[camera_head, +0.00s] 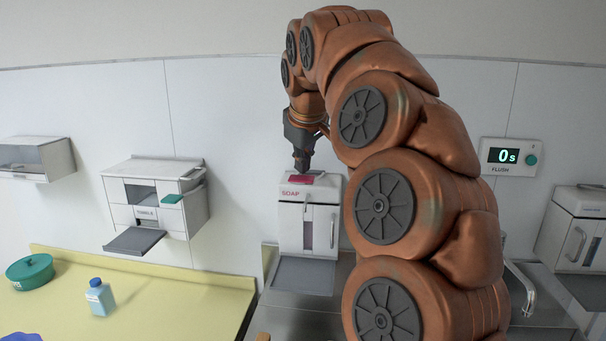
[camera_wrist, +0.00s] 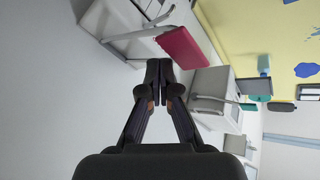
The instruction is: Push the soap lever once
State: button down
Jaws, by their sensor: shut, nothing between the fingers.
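The soap dispenser (camera_head: 322,231) is a white box on the back wall, marked SOAP. Its lever shows as a dark red pad (camera_head: 299,179) on top at the front. In the wrist view the red lever (camera_wrist: 184,47) is tilted, joined to a grey arm on the white housing. My gripper (camera_head: 302,168) points down just above the lever in the head view. In the wrist view my gripper's fingertips (camera_wrist: 159,66) are together and empty, close beside the lever's lower left edge. I cannot tell whether they touch it.
A grey tray (camera_head: 303,275) lies below the dispenser. A towel dispenser (camera_head: 155,201) hangs to the left. A yellow counter (camera_head: 170,290) holds a blue bottle (camera_head: 100,298) and a green pot (camera_head: 30,270). A faucet (camera_head: 522,288) and flush panel (camera_head: 511,157) are to the right.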

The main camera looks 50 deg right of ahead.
jog(key=shift+s+a+f+b, duration=0.1)
jog(key=shift+a+f+b, duration=0.05)
jog(key=shift+f+b, duration=0.4)
jog(key=shift+s+a+f+b, duration=0.1)
jog(key=shift+f+b, duration=0.3)
jog(key=shift+f, duration=0.25)
dwell(1.2)
jog(key=shift+r, duration=0.1)
dwell(0.5)
jog(key=shift+w+d+r+p, duration=0.15)
jog(key=shift+d+r+p, duration=0.05)
jog(key=shift+r+p, duration=0.65)
jog(key=shift+w+d+r+p, duration=0.2)
jog(key=shift+r+p, duration=0.4)
jog(key=shift+r, duration=0.45)
jog(key=r+p, duration=0.2)
jog(key=r, duration=0.1)
jog(key=d+r, duration=0.1)
jog(key=r, duration=0.1)
jog(key=shift+w+p, duration=0.3)
jog(key=shift+p, duration=0.1)
jog(key=shift+f, duration=0.1)
